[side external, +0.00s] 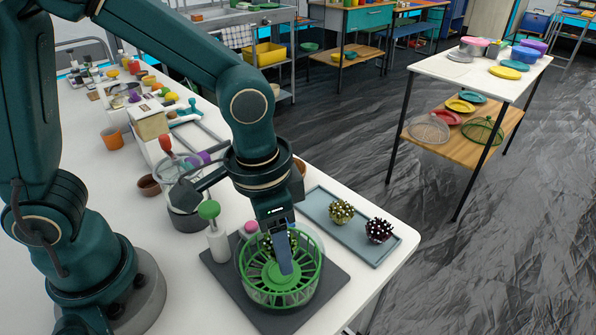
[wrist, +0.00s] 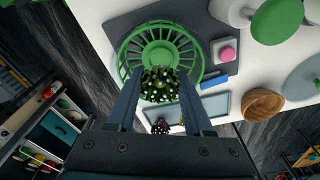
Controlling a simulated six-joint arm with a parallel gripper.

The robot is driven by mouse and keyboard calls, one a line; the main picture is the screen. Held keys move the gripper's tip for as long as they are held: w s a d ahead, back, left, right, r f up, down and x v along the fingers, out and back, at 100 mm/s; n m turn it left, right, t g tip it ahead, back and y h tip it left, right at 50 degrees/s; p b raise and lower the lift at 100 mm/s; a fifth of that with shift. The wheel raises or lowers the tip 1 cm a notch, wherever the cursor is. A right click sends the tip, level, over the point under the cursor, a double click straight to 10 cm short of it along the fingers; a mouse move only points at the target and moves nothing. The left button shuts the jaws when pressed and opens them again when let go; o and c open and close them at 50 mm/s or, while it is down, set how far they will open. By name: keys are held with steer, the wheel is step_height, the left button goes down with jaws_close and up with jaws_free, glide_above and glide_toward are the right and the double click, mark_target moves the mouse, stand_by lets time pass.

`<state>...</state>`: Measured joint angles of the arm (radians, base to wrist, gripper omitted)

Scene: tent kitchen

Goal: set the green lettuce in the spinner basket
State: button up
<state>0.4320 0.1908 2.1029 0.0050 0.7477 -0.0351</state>
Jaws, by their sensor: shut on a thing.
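The green lettuce (wrist: 160,84), a dark green ball with white tips, is between the two fingers of my gripper (wrist: 158,98) in the wrist view. The green spinner basket (wrist: 150,34) shows just beyond it. In the side view my gripper (side external: 283,258) points down at the basket (side external: 280,296), with a finger overlapping its inside. Part of the lettuce (side external: 266,245) shows behind that finger, near rim height. My gripper is shut on it. I cannot tell whether the lettuce touches the basket floor.
The basket stands on a dark grey mat (side external: 222,268) near the table's corner. A blue-grey tray (side external: 330,222) beside it holds a yellow-green lettuce (side external: 341,211) and a dark purple one (side external: 379,230). A green-knobbed white piece (side external: 217,243) and a pink knob (side external: 249,228) stand close by.

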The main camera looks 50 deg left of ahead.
mark_target(270, 243)
steer(key=shift+f, duration=1.35)
steer(key=shift+f, duration=0.6)
steer(key=o, duration=0.7)
steer(key=shift+s+a+r, duration=0.1)
steer(key=shift+s+r, duration=0.05)
steer(key=shift+r, duration=1.7)
steer(key=shift+s+a+r, duration=0.1)
steer(key=shift+s+r, duration=0.05)
steer(key=shift+r, duration=1.65)
steer(key=shift+s+a+r, duration=0.1)
steer(key=shift+s+r, duration=0.05)
steer(key=shift+r, duration=1.7)
